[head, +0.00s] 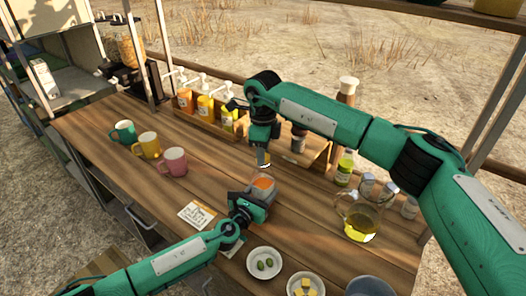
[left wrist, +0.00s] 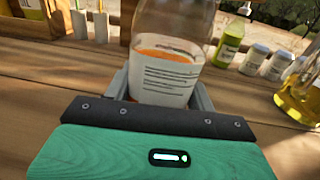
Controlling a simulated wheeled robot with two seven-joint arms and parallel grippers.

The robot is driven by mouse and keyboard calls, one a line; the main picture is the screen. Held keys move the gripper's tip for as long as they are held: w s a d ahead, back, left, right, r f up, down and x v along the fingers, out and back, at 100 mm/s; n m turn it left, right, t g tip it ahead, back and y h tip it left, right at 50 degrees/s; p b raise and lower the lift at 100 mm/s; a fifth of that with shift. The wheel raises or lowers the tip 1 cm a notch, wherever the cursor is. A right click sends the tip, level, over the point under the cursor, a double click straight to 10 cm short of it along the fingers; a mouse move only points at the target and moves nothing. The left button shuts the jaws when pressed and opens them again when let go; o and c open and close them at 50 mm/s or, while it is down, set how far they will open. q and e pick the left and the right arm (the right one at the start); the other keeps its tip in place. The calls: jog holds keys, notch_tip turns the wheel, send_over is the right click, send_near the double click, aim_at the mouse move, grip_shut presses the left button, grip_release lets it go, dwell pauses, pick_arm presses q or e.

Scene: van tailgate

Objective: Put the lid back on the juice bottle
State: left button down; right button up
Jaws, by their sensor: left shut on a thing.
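The juice bottle (head: 263,186) is clear, with orange juice low inside, and stands on the wooden counter. In the left wrist view the bottle (left wrist: 165,65) has a white label, and its top is cut off. My left gripper (head: 250,203) is shut on the bottle's lower body, one finger on each side in the left wrist view (left wrist: 163,98). My right gripper (head: 263,158) points down just above the bottle. Something small and pale shows at its tips, but I cannot tell whether it is the lid or whether the fingers are shut.
Pink (head: 173,161), yellow (head: 147,145) and green (head: 123,132) mugs stand at left. A bottle rack (head: 208,118) is behind. A glass jug (head: 362,220) stands at right. An olive bowl (head: 265,263), a yellow-cube bowl (head: 306,285) and a note card (head: 196,215) are in front.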

jog(key=o, duration=1.1)
jog(key=shift+o, duration=0.2)
jog(key=shift+r, duration=0.1)
notch_tip(320, 180, up, 12)
pick_arm(q)
jog(key=shift+c, duration=2.1)
grip_release()
jog(key=b+v, duration=0.1)
jog(key=v, duration=1.3)
jog(key=shift+d, duration=0.1)
pick_arm(e)
jog(key=shift+f, duration=0.65)
